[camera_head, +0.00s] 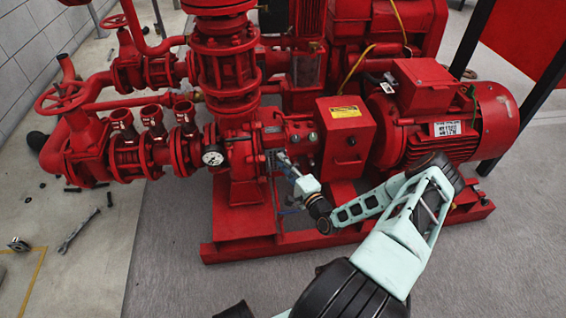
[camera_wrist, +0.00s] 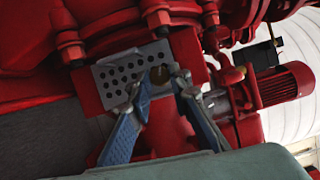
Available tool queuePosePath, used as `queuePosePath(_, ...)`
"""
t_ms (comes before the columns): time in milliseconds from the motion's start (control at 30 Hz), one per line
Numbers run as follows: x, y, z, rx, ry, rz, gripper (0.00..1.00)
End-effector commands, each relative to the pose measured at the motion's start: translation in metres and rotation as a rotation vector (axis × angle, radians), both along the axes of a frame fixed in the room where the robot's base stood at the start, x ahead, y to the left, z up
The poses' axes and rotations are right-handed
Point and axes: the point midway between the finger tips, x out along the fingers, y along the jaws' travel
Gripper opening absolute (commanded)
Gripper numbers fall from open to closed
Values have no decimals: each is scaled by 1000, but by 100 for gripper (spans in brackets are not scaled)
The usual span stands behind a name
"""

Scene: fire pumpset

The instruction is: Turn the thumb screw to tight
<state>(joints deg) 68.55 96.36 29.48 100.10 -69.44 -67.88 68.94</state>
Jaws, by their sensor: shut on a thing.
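In the wrist view, the two blue-grey fingers of my gripper (camera_wrist: 158,79) stand on either side of a small dark brownish round piece, which looks like the thumb screw (camera_wrist: 160,74). The fingers are shut on it. It sits in front of a grey plate with several holes (camera_wrist: 122,76). In the head view my gripper hides the thumb screw. How far it is turned cannot be told.
Red pump flanges and bolts (camera_wrist: 125,28) crowd close above the fingers in the wrist view. A red motor (camera_head: 450,120) stands to the right and a pressure gauge (camera_head: 212,156) to the left. A wrench (camera_head: 78,231) lies on the floor. The grey floor at lower right is clear.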

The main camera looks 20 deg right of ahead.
Motion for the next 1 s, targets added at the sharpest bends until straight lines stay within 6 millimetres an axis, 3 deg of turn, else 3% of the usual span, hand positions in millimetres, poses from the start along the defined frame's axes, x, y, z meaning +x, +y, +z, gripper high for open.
queuePosePath(1000, 2, 5, -8, 918, -263, 0, 0)
